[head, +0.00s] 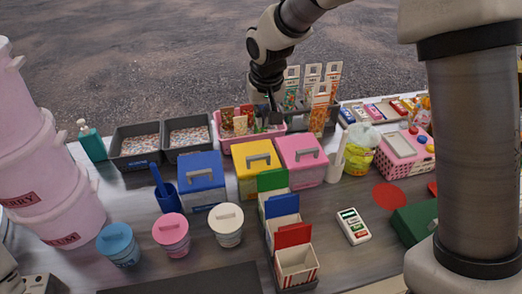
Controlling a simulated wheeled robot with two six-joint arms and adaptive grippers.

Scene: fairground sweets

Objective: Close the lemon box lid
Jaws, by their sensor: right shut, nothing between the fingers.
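The lemon box is most likely the yellow box (249,187), which stands between a blue box (203,196) and a pink box (306,172). Its yellow lid (250,149) with a grey handle lies over the top and looks down; I see no clear gap. My right gripper (274,114) is shut and empty. It points down behind the yellow box, over the area of a pink tray (222,136), apart from the lid. My left gripper is not in view.
Small striped cartons (296,268) with coloured flaps stand in front of the boxes. Lidded tubs (226,232) stand front left. Dark trays (135,160) sit at the back left. Tall pink containers (50,170) fill the left edge. A white card reader (352,227) lies right.

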